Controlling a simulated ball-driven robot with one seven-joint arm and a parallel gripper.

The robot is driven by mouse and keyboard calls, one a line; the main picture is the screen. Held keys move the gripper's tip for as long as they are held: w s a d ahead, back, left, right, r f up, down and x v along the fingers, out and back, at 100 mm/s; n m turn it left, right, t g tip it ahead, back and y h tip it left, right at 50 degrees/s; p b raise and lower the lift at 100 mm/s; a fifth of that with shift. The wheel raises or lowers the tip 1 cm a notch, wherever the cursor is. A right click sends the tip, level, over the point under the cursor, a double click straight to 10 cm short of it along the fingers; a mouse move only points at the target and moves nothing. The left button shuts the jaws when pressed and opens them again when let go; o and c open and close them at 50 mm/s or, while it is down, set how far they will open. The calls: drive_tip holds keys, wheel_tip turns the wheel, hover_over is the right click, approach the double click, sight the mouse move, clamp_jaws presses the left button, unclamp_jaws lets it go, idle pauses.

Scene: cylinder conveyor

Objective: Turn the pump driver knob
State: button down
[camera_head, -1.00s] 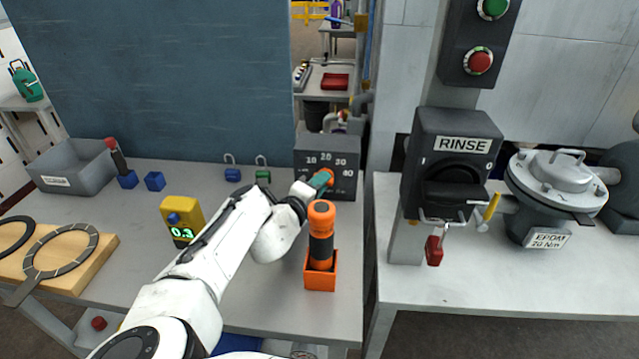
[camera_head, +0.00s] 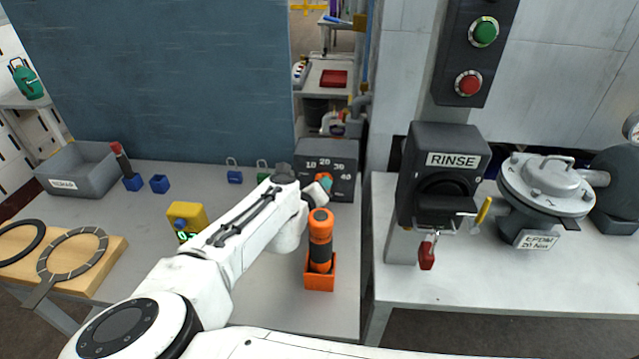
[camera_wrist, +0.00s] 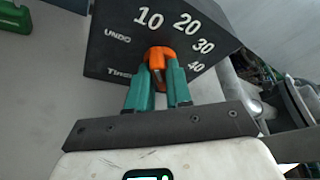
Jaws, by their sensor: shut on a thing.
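The pump driver is a dark grey box (camera_head: 345,187) at the back right of the left bench, with white numbers 10, 20, 30 and 40 on its face. In the wrist view the same box (camera_wrist: 105,45) also shows the words UNDO and a partly hidden "Tim" label. Its orange knob (camera_wrist: 158,56) sits in the middle of the face. The green fingers of my gripper (camera_wrist: 158,80) are closed on the knob from both sides. In the head view my gripper (camera_head: 324,183) is at the box's face, mostly hidden by my arm.
An orange-and-black tool (camera_head: 320,240) stands in an orange holder just right of my arm. A yellow meter (camera_head: 187,218) and blue padlock (camera_head: 234,175) lie to the left. The RINSE switch box (camera_head: 440,175) stands on the right bench, across a narrow gap.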

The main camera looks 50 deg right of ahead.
idle(0.3)
drive_tip(key=c, duration=1.1)
unclamp_jaws()
drive_tip(key=shift+a, duration=0.1)
drive_tip(key=v, duration=0.7)
drive_tip(key=shift+s+a+b, duration=0.1)
drive_tip(key=shift+a+b, duration=0.05)
drive_tip(key=shift+b, duration=0.25)
